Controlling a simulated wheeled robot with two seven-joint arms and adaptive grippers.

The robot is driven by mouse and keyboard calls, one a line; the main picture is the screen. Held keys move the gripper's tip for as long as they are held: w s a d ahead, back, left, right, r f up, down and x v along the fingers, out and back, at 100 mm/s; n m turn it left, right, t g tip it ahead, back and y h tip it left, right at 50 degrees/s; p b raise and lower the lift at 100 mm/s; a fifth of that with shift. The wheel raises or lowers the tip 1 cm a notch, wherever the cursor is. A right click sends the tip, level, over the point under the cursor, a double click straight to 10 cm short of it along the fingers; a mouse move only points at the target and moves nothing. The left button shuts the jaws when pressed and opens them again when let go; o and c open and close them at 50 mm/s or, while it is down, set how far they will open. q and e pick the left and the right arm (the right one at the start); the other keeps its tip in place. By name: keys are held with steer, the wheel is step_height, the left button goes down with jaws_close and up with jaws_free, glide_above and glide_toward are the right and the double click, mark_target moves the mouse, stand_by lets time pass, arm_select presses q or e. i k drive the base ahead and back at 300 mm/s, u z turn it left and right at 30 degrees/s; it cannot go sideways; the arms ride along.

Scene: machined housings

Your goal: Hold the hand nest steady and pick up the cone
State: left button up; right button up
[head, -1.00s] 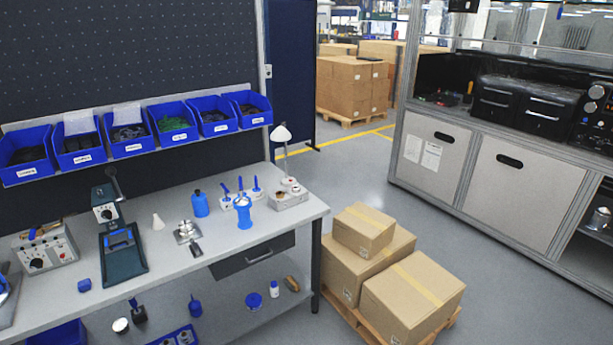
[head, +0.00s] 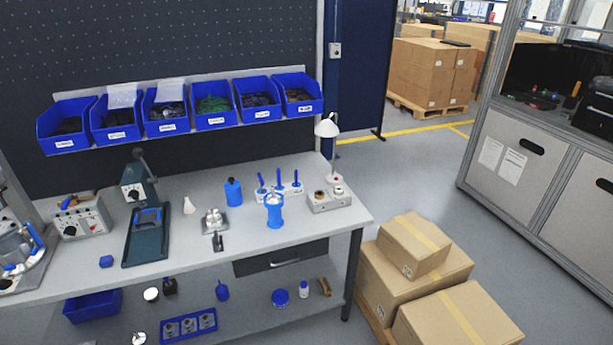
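A small white cone (head: 189,206) stands upright on the workbench (head: 310,232), left of the middle. Just right of it is a low metal fixture on a flat plate with a dark handle toward the front edge, which looks like the hand nest (head: 213,221). The cone and the nest are apart. What sits in the nest is too small to tell. Neither of my grippers is in view, and nothing touches the cone or the nest.
A dark press (head: 146,235) and a control box (head: 82,218) stand left of the cone. A blue bottle (head: 233,192), a blue cup (head: 274,211) and a lamp (head: 327,128) stand to the right. Blue bins (head: 66,145) hang behind. Stacked cartons (head: 432,278) sit beyond the bench's right end.

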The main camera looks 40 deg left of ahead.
mark_target(273, 198)
steer(key=u, duration=0.25)
steer(key=i, duration=0.75)
steer(key=u, duration=1.15)
steer(key=i, duration=0.6)
steer(key=u, duration=0.65)
